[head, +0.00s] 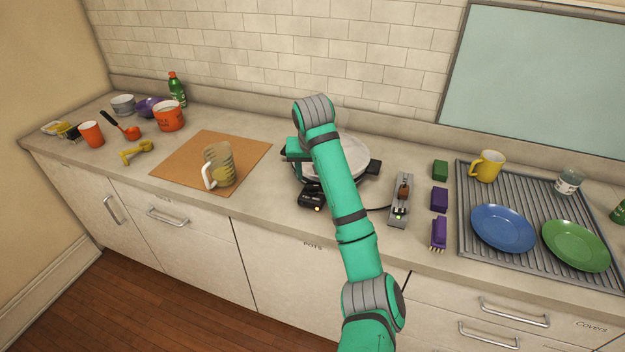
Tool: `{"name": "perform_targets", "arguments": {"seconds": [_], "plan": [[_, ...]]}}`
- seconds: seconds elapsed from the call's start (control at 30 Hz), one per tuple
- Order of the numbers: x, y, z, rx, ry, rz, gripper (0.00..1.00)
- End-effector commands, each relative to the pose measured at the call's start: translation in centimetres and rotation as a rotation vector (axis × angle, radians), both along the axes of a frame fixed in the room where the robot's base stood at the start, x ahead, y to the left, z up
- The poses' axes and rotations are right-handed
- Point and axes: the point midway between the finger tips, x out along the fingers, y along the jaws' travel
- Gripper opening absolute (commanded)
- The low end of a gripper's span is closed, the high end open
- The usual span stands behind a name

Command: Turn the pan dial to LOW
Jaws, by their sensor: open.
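The pan (350,155), a round pale electric skillet with black side handles, stands on the counter, partly hidden behind my arm. At its front left is a black control unit (312,200) with a small orange light. The dial on it and its markings are too small and too covered to read. My gripper (304,180) is open and points down from its teal hand, just over or beside the control unit. The fingertips are hard to make out, and I cannot tell whether they touch the dial.
A drying rack (465,235) with plates is at right. A measuring jug (220,165) stands on a brown mat (195,155) at left.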

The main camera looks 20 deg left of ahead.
Motion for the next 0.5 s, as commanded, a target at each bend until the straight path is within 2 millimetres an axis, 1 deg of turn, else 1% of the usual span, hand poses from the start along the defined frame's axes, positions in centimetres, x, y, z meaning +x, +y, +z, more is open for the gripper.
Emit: {"name": "perform_targets", "arguments": {"seconds": [0.03,0.2,0.37,0.5], "plan": [[-0.3,0.0,0.9,0.001,-0.003,0.002,0.48],[-1.0,-0.7,3.1,0.000,-0.005,-0.003,0.48],[-1.5,-0.9,4.0,-0.001,-0.001,-0.005,0.48],[-1.7,-0.6,4.1,0.000,0.001,0.000,0.48]]}}
